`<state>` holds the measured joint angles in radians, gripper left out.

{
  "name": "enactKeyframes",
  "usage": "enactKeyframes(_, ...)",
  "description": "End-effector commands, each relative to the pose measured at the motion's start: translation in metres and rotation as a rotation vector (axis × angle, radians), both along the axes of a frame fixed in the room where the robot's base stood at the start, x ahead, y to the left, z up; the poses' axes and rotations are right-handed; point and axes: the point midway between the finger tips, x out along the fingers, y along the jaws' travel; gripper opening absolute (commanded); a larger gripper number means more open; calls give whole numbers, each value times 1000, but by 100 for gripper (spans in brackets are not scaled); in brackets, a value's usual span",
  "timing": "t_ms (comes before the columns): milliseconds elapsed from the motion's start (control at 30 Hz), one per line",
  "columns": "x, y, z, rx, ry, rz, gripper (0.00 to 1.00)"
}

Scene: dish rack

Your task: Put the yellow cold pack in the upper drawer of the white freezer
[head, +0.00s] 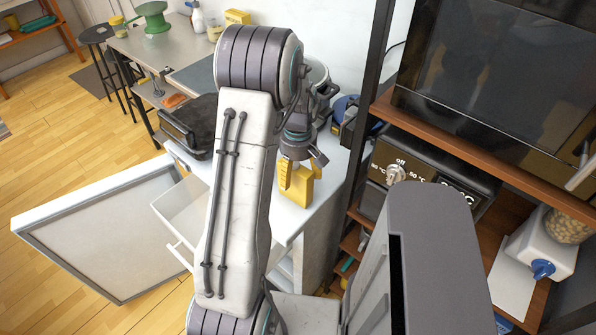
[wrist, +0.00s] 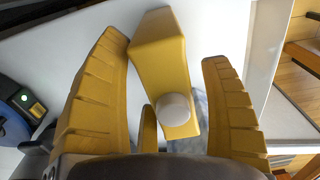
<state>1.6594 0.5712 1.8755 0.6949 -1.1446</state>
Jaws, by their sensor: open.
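The yellow cold pack (wrist: 158,45) is a block with a round white cap. It stands on the white top of the freezer (head: 288,222), near its right side, partly hidden behind my gripper (head: 297,172) in the head view. In the wrist view my gripper (wrist: 163,55) is open, with its yellow fingers on both sides of the pack and gaps showing between. The freezer door (head: 105,235) stands wide open to the left. A white drawer (head: 183,212) is pulled out near the freezer's top, partly hidden by my arm; it looks empty where visible.
A black appliance (head: 190,125) and a steel pot (head: 318,85) are on the surface behind my arm. A shelf rack with an oven-like unit (head: 425,180) stands close to the right. Open wooden floor (head: 70,150) lies left.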

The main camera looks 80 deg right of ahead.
Motion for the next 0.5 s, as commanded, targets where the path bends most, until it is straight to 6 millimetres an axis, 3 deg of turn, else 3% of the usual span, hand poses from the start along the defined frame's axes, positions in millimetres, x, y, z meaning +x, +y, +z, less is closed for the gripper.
enactKeyframes(267,0,0,1,-1,0,0,72)
enactKeyframes(500,0,-3,31,-7,0,0,72)
